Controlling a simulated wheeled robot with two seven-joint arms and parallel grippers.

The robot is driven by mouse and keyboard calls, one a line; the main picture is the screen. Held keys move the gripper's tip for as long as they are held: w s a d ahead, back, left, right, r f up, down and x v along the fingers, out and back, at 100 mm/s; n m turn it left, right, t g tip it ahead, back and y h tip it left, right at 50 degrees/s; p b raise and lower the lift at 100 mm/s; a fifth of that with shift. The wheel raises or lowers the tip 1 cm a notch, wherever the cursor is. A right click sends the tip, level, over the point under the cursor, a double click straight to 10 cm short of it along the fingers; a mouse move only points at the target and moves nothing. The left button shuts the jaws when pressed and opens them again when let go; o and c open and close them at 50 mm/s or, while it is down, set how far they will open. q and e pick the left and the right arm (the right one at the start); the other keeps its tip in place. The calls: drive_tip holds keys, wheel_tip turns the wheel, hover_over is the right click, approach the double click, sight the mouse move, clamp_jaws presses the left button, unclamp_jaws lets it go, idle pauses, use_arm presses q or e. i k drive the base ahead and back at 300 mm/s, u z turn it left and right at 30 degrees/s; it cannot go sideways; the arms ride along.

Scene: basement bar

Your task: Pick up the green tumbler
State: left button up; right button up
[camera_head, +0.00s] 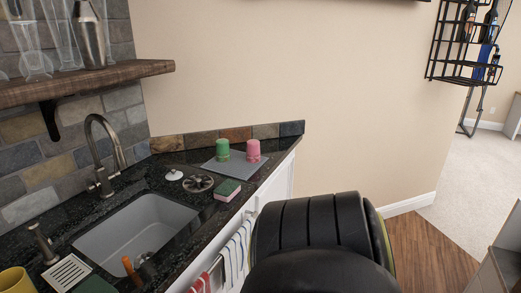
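A small green tumbler (223,151) stands upright on a flat grey mat (234,168) at the far end of the dark stone counter. A pink tumbler (253,151) of similar shape stands just to its right, a small gap apart. Neither is covered by anything in front. Neither of my grippers shows in this view.
A sink (140,232) and curved faucet (108,150) lie to the left. A sponge (228,190), drain strainer (198,183) and white lid-like disc (180,204) are near the mat. Striped towels (237,250) hang in front. A large black padded shape fills the lower middle.

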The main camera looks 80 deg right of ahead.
sight(223, 151)
drive_tip(key=z, duration=3.5)
drive_tip(key=i, duration=3.3)
drive_tip(key=u, duration=3.25)
